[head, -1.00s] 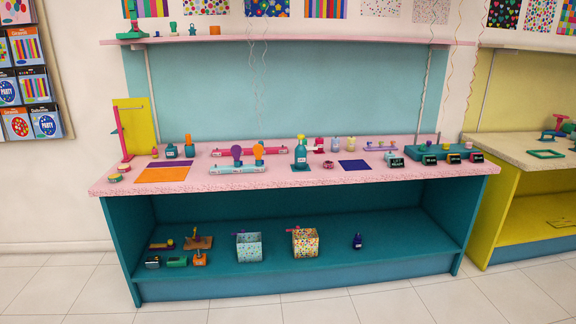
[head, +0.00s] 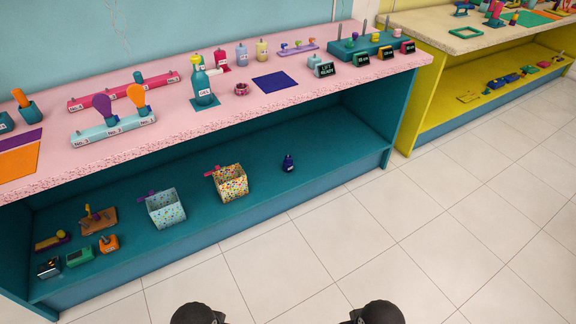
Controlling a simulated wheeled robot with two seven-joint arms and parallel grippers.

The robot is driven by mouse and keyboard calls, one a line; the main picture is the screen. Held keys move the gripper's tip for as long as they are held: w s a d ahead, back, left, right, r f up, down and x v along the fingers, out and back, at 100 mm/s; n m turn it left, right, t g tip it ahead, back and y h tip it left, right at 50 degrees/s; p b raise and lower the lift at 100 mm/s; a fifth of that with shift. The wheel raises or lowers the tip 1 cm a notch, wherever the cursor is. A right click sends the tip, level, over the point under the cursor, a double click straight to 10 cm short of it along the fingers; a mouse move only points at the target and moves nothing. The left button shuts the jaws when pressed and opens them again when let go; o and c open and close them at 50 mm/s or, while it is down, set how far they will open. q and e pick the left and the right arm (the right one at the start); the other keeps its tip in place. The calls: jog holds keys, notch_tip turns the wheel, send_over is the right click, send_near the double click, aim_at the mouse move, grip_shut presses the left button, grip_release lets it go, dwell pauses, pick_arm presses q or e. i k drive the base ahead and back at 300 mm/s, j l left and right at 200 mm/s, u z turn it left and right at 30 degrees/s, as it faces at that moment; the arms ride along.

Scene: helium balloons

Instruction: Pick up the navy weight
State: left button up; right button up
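A small navy weight (head: 288,163) stands upright on the teal lower shelf (head: 330,150) of the pink-topped counter, in the right part of the shelf. It has a narrower top and a small pale mark on its front. Open shelf surrounds it, and nothing touches it. Neither of my grippers shows in the head view. Two dark rounded parts of my own arms show at the bottom edge, well apart from the weight.
A patterned box (head: 231,184) and a pale dotted box (head: 166,209) stand left of the weight. The pink countertop (head: 330,85) overhangs the shelf. A yellow unit (head: 416,100) stands at right. The tiled floor (head: 400,235) in front is clear.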

aim_at(288, 161)
jog(key=i+l+u, duration=0.1)
jog(key=i+l, duration=0.5)
jog(key=l, duration=0.15)
jog(key=i+l+u, duration=0.15)
jog(key=i+l, duration=0.45)
jog(key=l, duration=0.2)
jog(key=i+l+u, duration=0.15)
jog(key=l, duration=0.3)
jog(key=i+l, duration=0.35)
jog(key=l+u, duration=0.05)
jog(key=l, duration=0.05)
